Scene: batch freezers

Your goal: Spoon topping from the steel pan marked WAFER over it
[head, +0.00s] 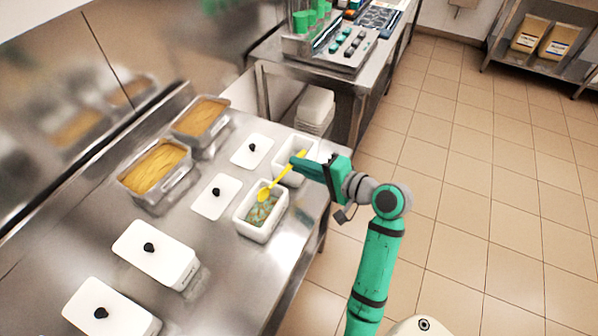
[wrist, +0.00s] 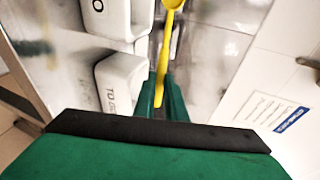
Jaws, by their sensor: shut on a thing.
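My gripper (head: 300,161) is shut on the handle of a yellow spoon (head: 279,178). The spoon slants down to the left, and its bowl is over or in an open white tub (head: 243,222) with greenish-brown bits inside. I cannot tell whether the bowl touches them. In the wrist view the spoon (wrist: 165,50) stands between my green fingers (wrist: 162,92). Two steel pans with golden contents, a nearer one (head: 141,197) and a farther one (head: 184,136), sit at the back of the counter. No WAFER marking is readable on either.
A second open white tub (head: 283,144) stands beyond the first, close to my gripper. Two flat white lids (head: 207,205) (head: 245,157) lie between tubs and pans. Two lidded white tubs (head: 150,262) (head: 85,310) stand at the near left. The steel counter (head: 225,275) is bare at the front.

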